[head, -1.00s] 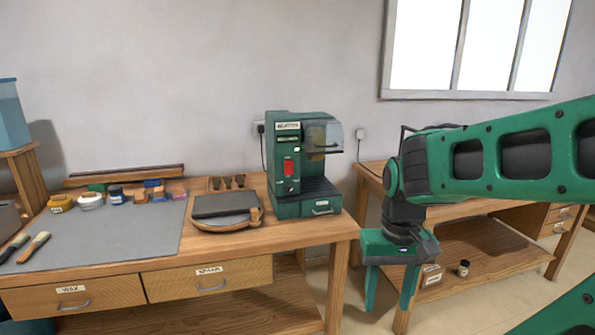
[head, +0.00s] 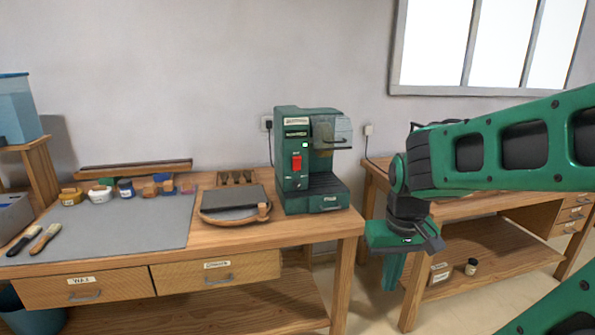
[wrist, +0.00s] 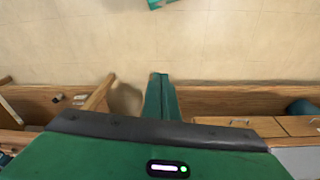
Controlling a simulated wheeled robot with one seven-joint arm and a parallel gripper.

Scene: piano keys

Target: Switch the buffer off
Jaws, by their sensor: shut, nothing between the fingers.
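The buffer (head: 312,190) is a green machine at the right end of the near workbench, with a label on top and a clear guard at its right. A red switch (head: 296,164) is on its front, and a small green light (head: 305,145) glows above it. The switch's exact position is too small to tell. My gripper (head: 391,288) hangs pointing down to the right of the bench, lower than the buffer and apart from it. Its fingers are together and empty. They also show closed in the wrist view (wrist: 160,78), over the floor.
The near workbench (head: 315,232) holds a leather-edged pad (head: 236,210), jars (head: 125,189) and brushes (head: 45,240). A second bench (head: 500,213) stands behind my arm, with a small jar (head: 471,267) on its lower shelf. Floor shows between the benches.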

